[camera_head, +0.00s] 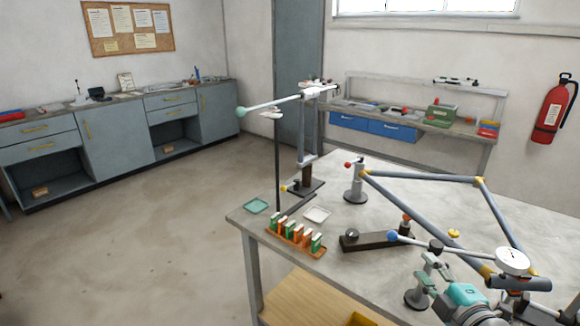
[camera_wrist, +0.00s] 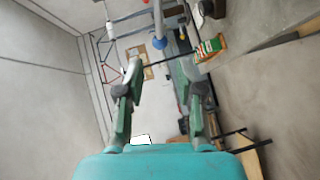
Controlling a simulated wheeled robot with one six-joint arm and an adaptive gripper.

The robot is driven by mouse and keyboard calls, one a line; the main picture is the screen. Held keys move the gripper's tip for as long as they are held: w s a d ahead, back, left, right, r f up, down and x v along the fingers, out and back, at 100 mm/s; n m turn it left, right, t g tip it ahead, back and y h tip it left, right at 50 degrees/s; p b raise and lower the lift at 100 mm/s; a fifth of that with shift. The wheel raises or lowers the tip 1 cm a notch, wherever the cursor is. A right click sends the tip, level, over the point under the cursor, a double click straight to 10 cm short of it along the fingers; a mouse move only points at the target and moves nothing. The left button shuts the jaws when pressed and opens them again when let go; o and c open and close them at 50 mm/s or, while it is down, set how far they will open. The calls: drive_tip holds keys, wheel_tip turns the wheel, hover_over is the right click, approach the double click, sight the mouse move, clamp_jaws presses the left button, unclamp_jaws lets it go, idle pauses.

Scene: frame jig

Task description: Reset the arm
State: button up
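My gripper (camera_head: 432,278) is at the lower right of the head view, over the front part of the grey table (camera_head: 345,235). Its teal body and grey-green fingers show there. In the wrist view the two fingers (camera_wrist: 160,78) stand apart with nothing held between them. The gripper is tilted, as the wrist view of the room is turned on its side. A blue ball (camera_head: 393,236) on a rod lies to the left of and above the gripper in the head view.
A rack of green and orange pieces (camera_head: 297,236), a teal tray (camera_head: 255,205) and a tall stand (camera_head: 307,140) are farther left. The floor on the left is clear.

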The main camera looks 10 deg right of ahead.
drive_tip(key=s+a+f+m+g+h, duration=0.1)
drive_tip(key=s+a+f+m, duration=0.45)
drive_tip(key=f, duration=0.25)
drive_tip(key=s+a+f+m, duration=0.4)
drive_tip(key=s+a+f, duration=0.2)
drive_tip(key=f, duration=0.2)
drive_tip(key=s+a+f+m+y, duration=0.1)
drive_tip(key=s+a, duration=0.3)
drive_tip(key=s, duration=0.8)
drive_tip(key=s+a+f+m+y, duration=0.1)
drive_tip(key=s+a+m, duration=0.3)
drive_tip(key=s, duration=0.7)
drive_tip(key=shift+s+g, duration=0.3)
drive_tip(key=shift+s, duration=0.05)
